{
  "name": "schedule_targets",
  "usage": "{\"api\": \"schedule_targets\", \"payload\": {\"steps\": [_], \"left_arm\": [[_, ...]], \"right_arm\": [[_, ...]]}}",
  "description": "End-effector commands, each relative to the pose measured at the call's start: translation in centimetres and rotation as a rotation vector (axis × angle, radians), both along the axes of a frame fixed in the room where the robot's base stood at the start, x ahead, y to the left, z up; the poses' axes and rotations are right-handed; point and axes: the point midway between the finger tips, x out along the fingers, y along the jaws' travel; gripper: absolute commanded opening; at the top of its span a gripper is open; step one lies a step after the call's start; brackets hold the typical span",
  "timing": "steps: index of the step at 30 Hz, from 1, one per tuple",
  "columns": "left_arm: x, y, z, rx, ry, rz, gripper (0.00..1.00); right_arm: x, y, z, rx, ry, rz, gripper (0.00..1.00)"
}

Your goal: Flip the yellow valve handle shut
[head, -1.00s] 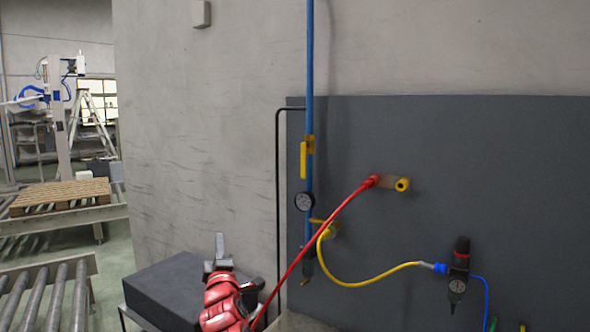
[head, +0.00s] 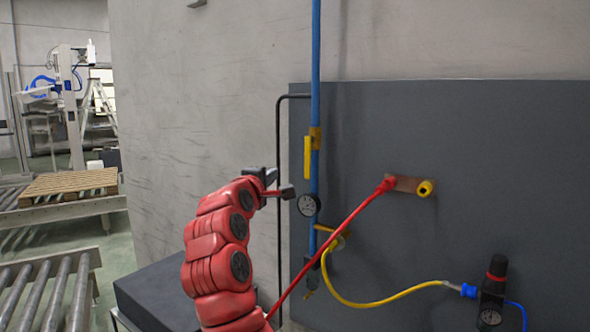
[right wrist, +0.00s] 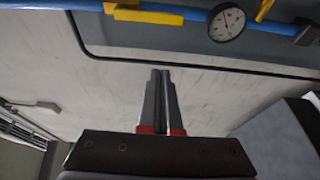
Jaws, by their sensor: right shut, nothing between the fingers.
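A yellow valve handle (head: 307,157) hangs along the blue vertical pipe, parallel to it, below a brass-coloured valve body (head: 315,137). In the right wrist view the yellow handle (right wrist: 148,16) lies along the blue pipe at the top. My right gripper (head: 277,180) is just left of the pipe in the head view, near the height of the handle's lower end. In the right wrist view its fingers (right wrist: 160,78) are together and empty, pointing toward the pipe, with a visible gap to the handle. My left gripper is not in view.
A round gauge (head: 308,204) sits on the pipe below the handle. A second yellow lever (head: 325,229) is lower down. A thin black pipe (head: 279,150) runs left of the blue pipe. A red hose (head: 345,228) and a yellow hose (head: 380,303) cross the dark panel (head: 480,145).

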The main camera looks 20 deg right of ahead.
Motion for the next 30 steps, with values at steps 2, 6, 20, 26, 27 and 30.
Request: {"api": "schedule_targets", "payload": {"steps": [2, 6, 20, 26, 27, 30], "left_arm": [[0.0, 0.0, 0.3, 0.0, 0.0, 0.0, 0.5], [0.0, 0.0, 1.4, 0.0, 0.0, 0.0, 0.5], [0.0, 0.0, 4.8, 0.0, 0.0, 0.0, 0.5], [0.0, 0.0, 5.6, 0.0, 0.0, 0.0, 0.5], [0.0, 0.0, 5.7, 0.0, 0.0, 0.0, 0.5], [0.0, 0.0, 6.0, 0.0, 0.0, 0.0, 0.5]], "right_arm": [[0.3, -0.3, 0.1, 0.0, 0.001, -0.002, 0.0], [1.7, -1.2, 0.3, -0.002, 0.006, -0.004, 0.0], [7.4, -4.7, 0.3, -0.001, 0.002, -0.001, 0.0], [8.4, -5.6, 0.0, 0.001, 0.001, -0.001, 0.0], [8.2, -5.7, 0.1, 0.001, -0.002, -0.001, 0.0], [7.8, -6.0, 0.2, 0.0, -0.001, -0.002, 0.0]]}}
